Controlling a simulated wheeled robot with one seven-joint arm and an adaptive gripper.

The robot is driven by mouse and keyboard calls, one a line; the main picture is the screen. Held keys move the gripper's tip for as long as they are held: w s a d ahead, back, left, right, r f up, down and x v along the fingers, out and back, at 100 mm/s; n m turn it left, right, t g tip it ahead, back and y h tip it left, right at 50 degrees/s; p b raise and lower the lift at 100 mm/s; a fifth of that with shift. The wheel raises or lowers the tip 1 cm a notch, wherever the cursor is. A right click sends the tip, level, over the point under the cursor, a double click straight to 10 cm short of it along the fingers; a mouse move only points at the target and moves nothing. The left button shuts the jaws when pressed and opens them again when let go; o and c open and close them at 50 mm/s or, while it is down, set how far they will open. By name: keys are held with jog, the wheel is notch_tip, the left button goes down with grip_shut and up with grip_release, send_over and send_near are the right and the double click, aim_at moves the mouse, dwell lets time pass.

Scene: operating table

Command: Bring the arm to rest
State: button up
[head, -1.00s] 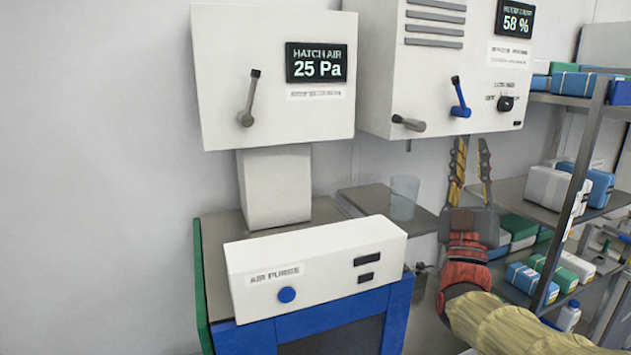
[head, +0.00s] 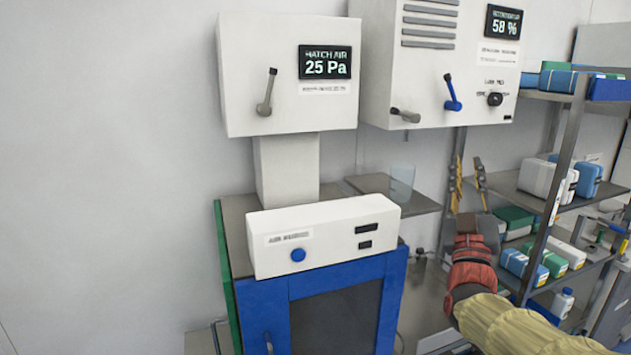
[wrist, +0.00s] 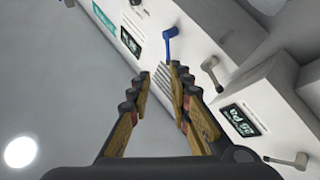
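My gripper (head: 467,184) is raised at the right of the head view, with its two fingers pointing up and a gap between them. It is open and empty. In the wrist view my gripper (wrist: 160,95) shows both fingers apart with nothing between them. In the head view it stands in front of the area below the right wall box (head: 430,60), left of the shelf rack. My arm comes in from the lower right corner.
A blue-framed cabinet (head: 268,302) with a white AIR PURGE box (head: 330,232) stands left of my arm. The hatch box (head: 235,80) reads 25 Pa. A clear cup (head: 402,182) stands on a grey ledge (head: 425,204). A loaded shelf rack (head: 556,175) is close on the right.

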jog(key=w+a+f+g+y, duration=0.1)
jog(key=w+f+g+y, duration=0.15)
jog(key=f, duration=0.55)
jog(key=w+f+g+y, duration=0.1)
jog(key=f+g, duration=0.3)
jog(key=f, duration=0.4)
jog(key=s+a+f+m+g+y, duration=0.1)
jog(key=s+a+f+g, duration=0.15)
jog(key=f, duration=0.25)
jog(key=s+a+f+g+y, duration=0.1)
jog(key=s+f+g, duration=0.1)
jog(key=s+f, duration=0.25)
jog(key=s+a+f+g+y, duration=0.1)
jog(key=s+a+f+g, duration=0.15)
jog(key=s+f, duration=0.45)
jog(key=s+a+f+g, duration=0.2)
jog(key=s+g, duration=0.2)
jog(key=s, duration=0.6)
jog(key=s+a+r+g, duration=0.1)
jog(key=s+a, duration=0.1)
jog(key=s, duration=0.9)
jog(key=shift+s+a+r, duration=0.3)
jog(key=shift+s+r, duration=0.05)
jog(key=shift+r, duration=0.05)
jog(key=shift+y, duration=0.25)
